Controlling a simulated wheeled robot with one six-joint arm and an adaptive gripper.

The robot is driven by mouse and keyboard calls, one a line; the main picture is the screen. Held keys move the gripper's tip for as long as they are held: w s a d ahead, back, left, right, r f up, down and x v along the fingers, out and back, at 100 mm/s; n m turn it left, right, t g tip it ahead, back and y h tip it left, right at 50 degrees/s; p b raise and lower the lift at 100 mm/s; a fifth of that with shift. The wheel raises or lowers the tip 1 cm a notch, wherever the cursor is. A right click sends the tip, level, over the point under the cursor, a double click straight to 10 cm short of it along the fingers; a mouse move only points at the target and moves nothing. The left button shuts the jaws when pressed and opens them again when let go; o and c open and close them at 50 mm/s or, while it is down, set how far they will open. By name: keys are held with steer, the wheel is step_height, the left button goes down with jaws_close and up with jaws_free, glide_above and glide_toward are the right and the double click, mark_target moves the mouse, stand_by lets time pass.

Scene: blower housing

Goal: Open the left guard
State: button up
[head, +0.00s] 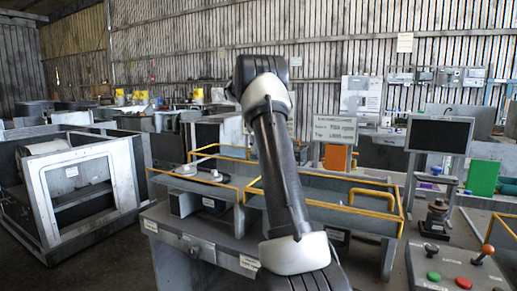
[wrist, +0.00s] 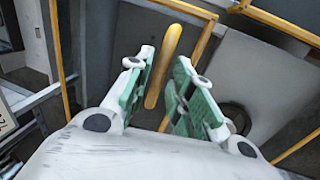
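The left guard (head: 195,180) is a yellow-railed frame on the grey bench, left of my arm in the head view. A second yellow-railed guard (head: 330,206) is on the right and has a thick yellow handle (head: 372,194). In the wrist view, my gripper (wrist: 165,60) is open, its two green-padded fingers apart. A rounded yellow handle bar (wrist: 163,66) lies between and beyond the fingers, with gaps visible; contact is not evident. I cannot tell for sure which guard this bar belongs to. My arm hides the gripper in the head view.
Thin yellow rails (wrist: 59,60) flank the gripper in the wrist view. On the right stand a dark monitor (head: 440,135) and a control panel (head: 458,268) with buttons and a lever. A grey metal frame (head: 75,185) stands at the left, with open floor before the bench.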

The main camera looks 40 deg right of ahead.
steer(key=shift+o, duration=0.2)
step_height(320, 180, up, 12)
steer(key=a, duration=0.2)
steer(key=shift+s, duration=0.45)
steer(key=shift+a+f, duration=0.1)
steer(key=shift+f, duration=0.05)
step_height(320, 180, down, 8)
steer(key=s+a+m, duration=0.2)
steer(key=m, duration=0.2)
steer(key=s+a+f+t+y, duration=0.1)
steer(key=s+a+f, duration=0.1)
steer(key=s+a, duration=1.2)
steer(key=s+a+f+t+y, duration=0.1)
steer(key=s+a+f+t, duration=0.1)
steer(key=s+a, duration=1.2)
steer(key=shift+s+a+f+t, duration=0.3)
steer(key=shift+s+f, duration=0.2)
steer(key=shift+s, duration=1.9)
